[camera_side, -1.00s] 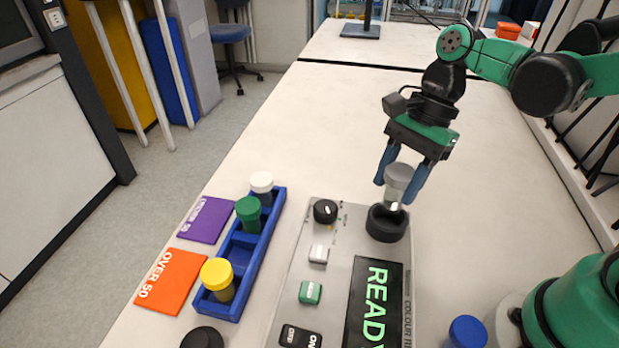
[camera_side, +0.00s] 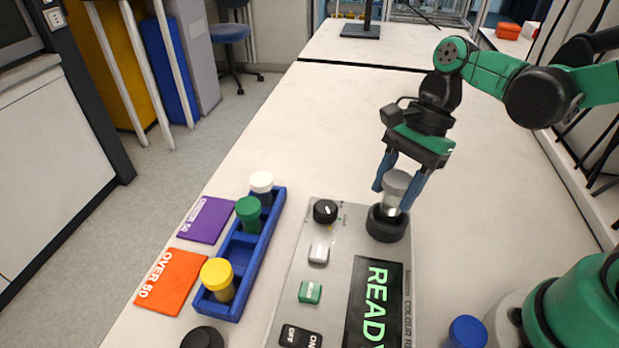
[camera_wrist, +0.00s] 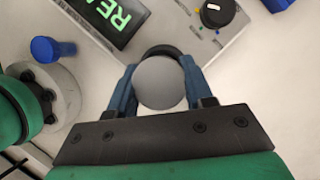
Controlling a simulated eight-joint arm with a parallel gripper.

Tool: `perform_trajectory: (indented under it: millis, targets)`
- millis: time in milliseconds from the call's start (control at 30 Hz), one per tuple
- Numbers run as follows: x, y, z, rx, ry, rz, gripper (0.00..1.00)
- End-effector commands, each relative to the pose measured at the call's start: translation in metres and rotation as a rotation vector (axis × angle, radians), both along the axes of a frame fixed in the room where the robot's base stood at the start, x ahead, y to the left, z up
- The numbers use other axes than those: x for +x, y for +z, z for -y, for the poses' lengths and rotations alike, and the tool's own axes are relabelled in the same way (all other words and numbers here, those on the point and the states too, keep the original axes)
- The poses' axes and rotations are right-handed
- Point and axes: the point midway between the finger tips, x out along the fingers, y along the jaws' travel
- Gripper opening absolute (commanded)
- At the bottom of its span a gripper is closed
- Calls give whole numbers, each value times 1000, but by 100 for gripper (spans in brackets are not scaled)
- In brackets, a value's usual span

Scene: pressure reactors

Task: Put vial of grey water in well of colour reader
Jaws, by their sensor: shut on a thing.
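The grey-capped vial (camera_side: 396,186) is upright between the blue fingers of my gripper (camera_side: 393,195), which is shut on it. Its lower end is at the mouth of the black round well (camera_side: 387,228) of the colour reader (camera_side: 335,262); how deep it sits inside is hidden by the rim. In the wrist view the grey cap (camera_wrist: 160,83) lies between my fingertips (camera_wrist: 158,88) and covers most of the well (camera_wrist: 160,50). The reader's display (camera_side: 372,300) shows READY in green.
A blue rack (camera_side: 238,262) left of the reader holds white-, green- and yellow-capped vials. Purple (camera_side: 206,220) and orange (camera_side: 171,281) mats lie beside it.

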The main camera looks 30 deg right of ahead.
Motion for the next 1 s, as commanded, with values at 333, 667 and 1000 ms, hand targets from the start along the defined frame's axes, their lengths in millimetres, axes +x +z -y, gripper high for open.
perform_trajectory:
  millis: [333, 667, 1000]
  targets:
    - [0, -16, 0, 0, 0, 0, 0]
    - [0, -27, 0, 0, 0, 0, 0]
    - [0, -28, 0, 0, 0, 0, 0]
